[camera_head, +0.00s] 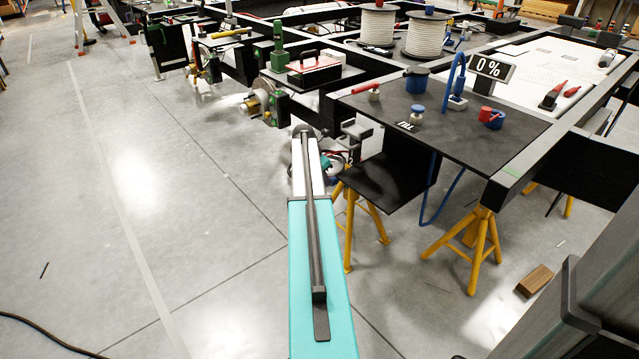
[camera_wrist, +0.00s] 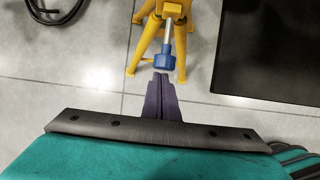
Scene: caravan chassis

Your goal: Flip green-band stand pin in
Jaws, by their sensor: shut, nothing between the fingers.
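In the wrist view, a yellow stand (camera_wrist: 178,8) with splayed legs is at the top centre. A pin with a silver shaft and a blue end (camera_wrist: 165,62) projects from it toward me. My gripper (camera_wrist: 160,76) is shut and empty, its dark fingertips just below the blue end in the picture; I cannot tell if they touch. No green band shows on this stand here. My arm's far end hides my gripper there.
A black panel (camera_wrist: 270,45) fills the wrist view's upper right, and a coiled black cable (camera_wrist: 55,10) lies at upper left. In the head view, a dark plate (camera_head: 385,183) is above the left stand. A wooden block (camera_head: 535,281) lies on the floor. Left floor is mostly clear.

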